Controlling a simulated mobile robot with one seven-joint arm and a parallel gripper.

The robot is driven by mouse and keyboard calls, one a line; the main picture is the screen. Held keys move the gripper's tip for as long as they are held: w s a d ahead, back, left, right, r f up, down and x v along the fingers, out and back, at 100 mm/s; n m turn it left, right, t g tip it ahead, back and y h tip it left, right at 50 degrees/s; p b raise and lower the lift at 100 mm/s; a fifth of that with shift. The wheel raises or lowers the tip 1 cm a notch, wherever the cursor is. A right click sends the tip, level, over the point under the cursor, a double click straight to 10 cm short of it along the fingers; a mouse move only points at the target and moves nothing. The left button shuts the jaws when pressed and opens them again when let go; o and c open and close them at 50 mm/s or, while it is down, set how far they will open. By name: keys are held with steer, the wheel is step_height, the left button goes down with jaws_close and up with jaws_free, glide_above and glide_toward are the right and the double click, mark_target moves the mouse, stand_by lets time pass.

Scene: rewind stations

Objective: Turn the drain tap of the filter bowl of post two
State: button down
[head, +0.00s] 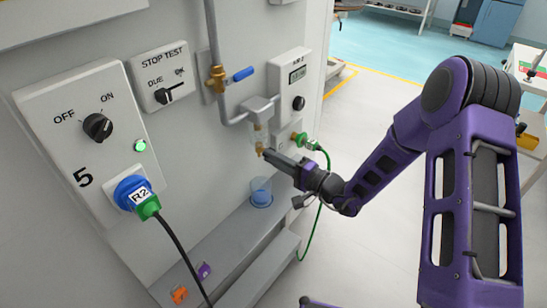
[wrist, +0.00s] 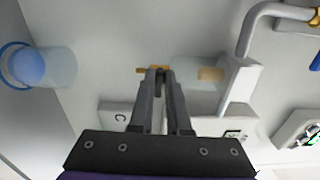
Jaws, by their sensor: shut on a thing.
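The filter bowl (head: 261,137) is a clear cup under a grey filter head (head: 258,106) on the pipe of the wall panel. It also shows in the wrist view (wrist: 190,72), lying sideways in the picture. The small brass drain tap (head: 259,153) is at its lower end, and it shows in the wrist view (wrist: 142,70) between my fingertips. My gripper (head: 268,154) reaches in from the right and is shut on the drain tap. The fingers hide part of the tap, and I cannot tell how far it is turned.
A clear cup with blue in it (head: 261,192) stands on the ledge below the bowl. A brass valve with a blue lever (head: 240,75) is above left. Open floor lies right.

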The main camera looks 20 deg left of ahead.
steer(key=shift+n, duration=0.3)
steer(key=c, duration=0.9)
jaws_free()
steer(key=shift+d, duration=0.15)
steer(key=v, duration=1.7)
steer(key=shift+d, duration=0.1)
